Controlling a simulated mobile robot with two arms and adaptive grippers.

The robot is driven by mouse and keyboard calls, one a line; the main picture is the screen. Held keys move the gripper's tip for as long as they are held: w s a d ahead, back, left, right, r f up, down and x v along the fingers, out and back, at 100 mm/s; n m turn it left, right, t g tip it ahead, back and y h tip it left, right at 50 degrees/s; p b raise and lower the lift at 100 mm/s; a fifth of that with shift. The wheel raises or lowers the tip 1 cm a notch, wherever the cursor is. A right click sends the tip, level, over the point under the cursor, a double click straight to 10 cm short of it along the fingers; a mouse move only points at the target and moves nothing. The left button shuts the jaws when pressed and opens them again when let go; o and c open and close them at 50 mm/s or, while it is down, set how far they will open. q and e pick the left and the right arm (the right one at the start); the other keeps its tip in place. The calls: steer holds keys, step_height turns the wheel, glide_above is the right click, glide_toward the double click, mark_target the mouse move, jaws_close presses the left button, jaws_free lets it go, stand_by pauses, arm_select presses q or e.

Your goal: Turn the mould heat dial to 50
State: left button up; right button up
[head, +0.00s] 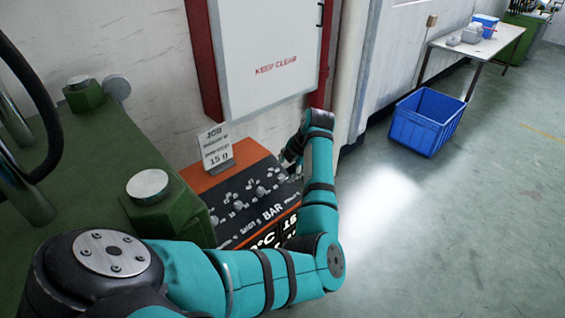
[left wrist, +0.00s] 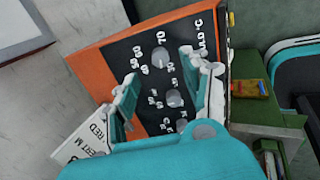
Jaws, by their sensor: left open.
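The control panel (head: 228,190) is an orange box with a black sloping face and several grey knobs. In the left wrist view, the mould heat dial (left wrist: 160,58) is a grey round knob among white numbers from about 30 to 70, beside lettering ending in "ULD °C". Its pointer setting is too small to read surely. My left gripper (head: 289,158) is at the right end of the panel, partly hidden by its own arm. In the left wrist view its open fingers (left wrist: 158,76) stand apart on either side of the dial, with no clear contact. My right gripper is not seen.
A white job card (head: 216,147) stands on the panel's back edge; its last line looks like "150". Other knobs, including one nearby (left wrist: 174,98), sit close together. A green machine (head: 90,165) is left, a white wall cabinet (head: 265,60) behind. A blue crate (head: 425,122) stands on open floor.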

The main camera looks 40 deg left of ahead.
mark_target(282, 177)
arm_select(q)
steer(key=p+x, duration=0.1)
steer(key=x, duration=0.5)
steer(key=shift+a+f, duration=0.1)
steer(key=shift+f, duration=0.1)
jaws_close()
